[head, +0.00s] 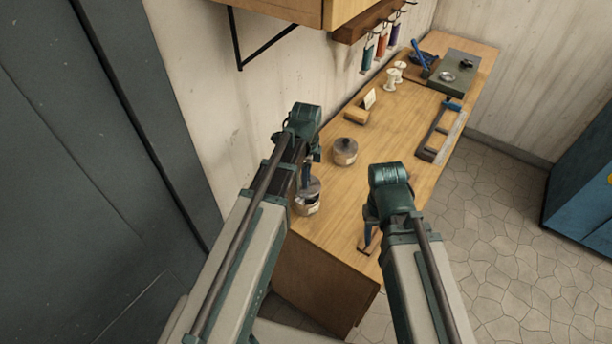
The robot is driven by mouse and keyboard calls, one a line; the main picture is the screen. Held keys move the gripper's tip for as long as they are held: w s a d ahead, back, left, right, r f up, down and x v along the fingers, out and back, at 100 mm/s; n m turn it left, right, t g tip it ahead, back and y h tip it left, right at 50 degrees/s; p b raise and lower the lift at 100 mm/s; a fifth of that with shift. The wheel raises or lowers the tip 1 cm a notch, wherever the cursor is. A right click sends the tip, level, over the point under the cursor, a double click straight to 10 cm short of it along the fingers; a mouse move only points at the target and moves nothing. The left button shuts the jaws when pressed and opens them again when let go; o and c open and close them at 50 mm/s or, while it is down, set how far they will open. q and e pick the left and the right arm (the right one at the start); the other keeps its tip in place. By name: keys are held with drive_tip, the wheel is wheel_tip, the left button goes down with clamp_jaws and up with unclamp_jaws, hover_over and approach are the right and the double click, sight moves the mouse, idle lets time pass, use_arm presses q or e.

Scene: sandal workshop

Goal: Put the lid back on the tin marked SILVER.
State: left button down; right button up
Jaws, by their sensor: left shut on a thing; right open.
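A round tin (307,202) with a pale label stands near the left edge of the bench, below my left gripper (306,180). My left gripper points down and is shut on what looks like the grey lid at the tin's top. The fingers hide part of it, and I cannot tell whether the lid is seated or just above the rim. A second tin (346,153) with a dark top and pale label stands behind and to the right. The lettering on both labels is too small to read. My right gripper (368,240) is open and empty near the bench's front edge.
The wooden bench (385,145) also holds a small card in a wooden block (357,115), white spools (393,78), a long wooden-and-metal tool (440,131) and a green board (455,72). The bench middle is clear.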

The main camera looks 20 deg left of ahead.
use_arm(q)
drive_tip(key=shift+f+b, duration=1.45)
drive_tip(key=shift+f, duration=0.35)
drive_tip(key=shift+f, duration=0.15)
idle(0.5)
drive_tip(key=shift+c, duration=0.4)
unclamp_jaws()
idle(0.4)
drive_tip(key=shift+r+p, duration=3.45)
drive_tip(key=shift+r, duration=0.1)
